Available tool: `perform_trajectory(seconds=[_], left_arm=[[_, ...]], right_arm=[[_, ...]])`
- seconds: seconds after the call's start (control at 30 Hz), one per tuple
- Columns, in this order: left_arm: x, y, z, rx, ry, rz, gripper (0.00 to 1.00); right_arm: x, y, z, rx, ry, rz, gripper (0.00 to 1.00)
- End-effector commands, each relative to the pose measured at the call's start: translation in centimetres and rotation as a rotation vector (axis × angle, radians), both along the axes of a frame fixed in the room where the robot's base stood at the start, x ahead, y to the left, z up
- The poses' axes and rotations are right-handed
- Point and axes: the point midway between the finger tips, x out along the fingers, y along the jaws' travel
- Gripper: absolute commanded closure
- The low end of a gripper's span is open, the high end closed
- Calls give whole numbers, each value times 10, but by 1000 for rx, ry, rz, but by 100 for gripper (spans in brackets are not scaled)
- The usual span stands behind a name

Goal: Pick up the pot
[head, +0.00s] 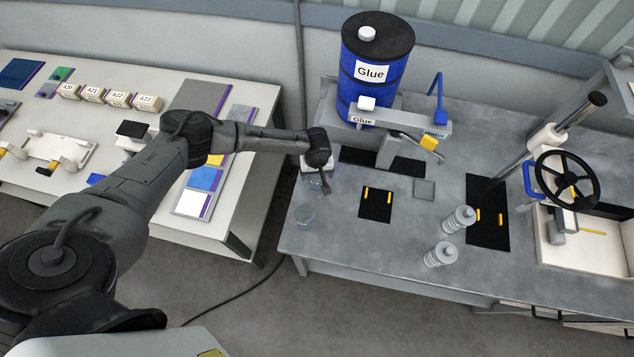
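A small grey, see-through pot (305,215) stands near the left front edge of the grey workbench (345,245). I take this vessel to be the pot, though it is small and faint in the head view. My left arm reaches in from the left over the white table. My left gripper (324,186) points down above and slightly behind the pot, apart from it in the picture. Its fingers are too small and dark to show whether they are open. My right gripper is not in view.
A blue glue drum (375,85) stands at the back, with a dispenser arm (405,125) before it. A handwheel press (567,180) is at the right.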

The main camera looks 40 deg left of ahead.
Motion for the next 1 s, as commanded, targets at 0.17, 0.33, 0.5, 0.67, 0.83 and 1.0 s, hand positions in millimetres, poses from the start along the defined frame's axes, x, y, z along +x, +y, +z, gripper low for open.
perform_trajectory(seconds=[0.17,0.33,0.5,0.67,0.83,1.0], left_arm=[[0,0,0,0,0,0,39],[0,0,0,0,0,0,55],[0,0,0,0,0,0,72],[0,0,1,0,0,0,80],[0,0,1,0,0,1,80],[0,0,8,-1,-1,1,80]], right_arm=[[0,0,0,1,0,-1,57],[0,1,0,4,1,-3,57],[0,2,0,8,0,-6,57],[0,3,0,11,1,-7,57],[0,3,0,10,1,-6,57],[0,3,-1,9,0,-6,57]])
